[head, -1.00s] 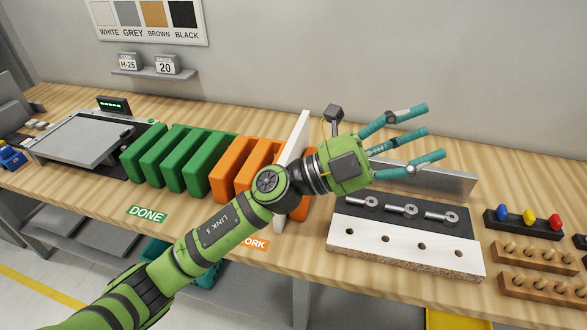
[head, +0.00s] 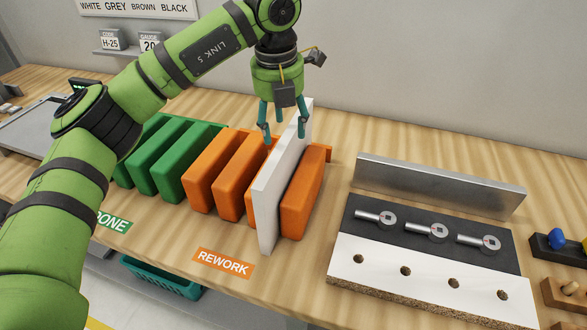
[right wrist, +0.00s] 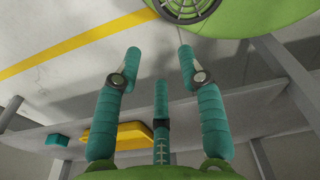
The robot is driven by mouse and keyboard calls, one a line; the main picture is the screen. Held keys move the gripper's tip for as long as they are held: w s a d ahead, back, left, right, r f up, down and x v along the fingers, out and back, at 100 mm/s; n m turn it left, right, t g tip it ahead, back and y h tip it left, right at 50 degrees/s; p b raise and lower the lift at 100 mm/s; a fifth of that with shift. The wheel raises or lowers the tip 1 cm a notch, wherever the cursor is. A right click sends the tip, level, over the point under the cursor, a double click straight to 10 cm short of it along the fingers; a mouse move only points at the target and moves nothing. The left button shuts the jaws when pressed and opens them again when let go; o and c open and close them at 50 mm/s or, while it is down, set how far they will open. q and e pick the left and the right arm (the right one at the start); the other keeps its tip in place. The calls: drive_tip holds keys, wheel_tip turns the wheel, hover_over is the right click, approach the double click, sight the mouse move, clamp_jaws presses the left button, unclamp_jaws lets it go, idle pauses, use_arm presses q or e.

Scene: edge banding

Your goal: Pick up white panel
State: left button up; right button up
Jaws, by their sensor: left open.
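The white panel (head: 273,203) stands upright on edge in the orange rework rack (head: 302,200), between its orange dividers. My left gripper (head: 283,131) points down over the panel's far upper part. Its teal fingers are spread, with the panel's top edge between them; I cannot tell whether they touch it. In the right wrist view my right gripper (right wrist: 160,62) has its fingers apart with nothing between them.
Green done-rack dividers (head: 160,165) stand left of the orange ones. A REWORK label (head: 223,262) lies in front. To the right are a white and black block with metal parts (head: 426,231) and a grey metal bar (head: 440,184). A wall stands behind.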

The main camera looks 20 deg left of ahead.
sight(284, 135)
use_arm(q)
drive_tip(key=shift+w+f, duration=0.25)
drive_tip(key=shift+f, duration=0.25)
drive_tip(key=shift+s+f+p, duration=0.1)
drive_tip(key=shift+f+p, duration=0.25)
drive_tip(key=shift+p, duration=0.2)
drive_tip(key=f, duration=0.1)
drive_tip(key=f+p, duration=0.2)
drive_tip(key=f, duration=0.1)
drive_tip(key=shift+w+f, duration=0.1)
drive_tip(key=shift+w, duration=0.2)
drive_tip(key=shift+w+d+f, duration=0.1)
drive_tip(key=shift+w+f, duration=0.1)
drive_tip(key=shift+f, duration=0.2)
drive_tip(key=shift+s+r, duration=0.1)
drive_tip(key=shift+s, duration=0.05)
drive_tip(key=shift+c, duration=1.2)
clamp_jaws()
drive_tip(key=shift+r, duration=0.1)
use_arm(e)
drive_tip(key=r, duration=0.1)
drive_tip(key=s+r, duration=0.1)
drive_tip(key=r, duration=0.1)
drive_tip(key=shift+r, duration=0.25)
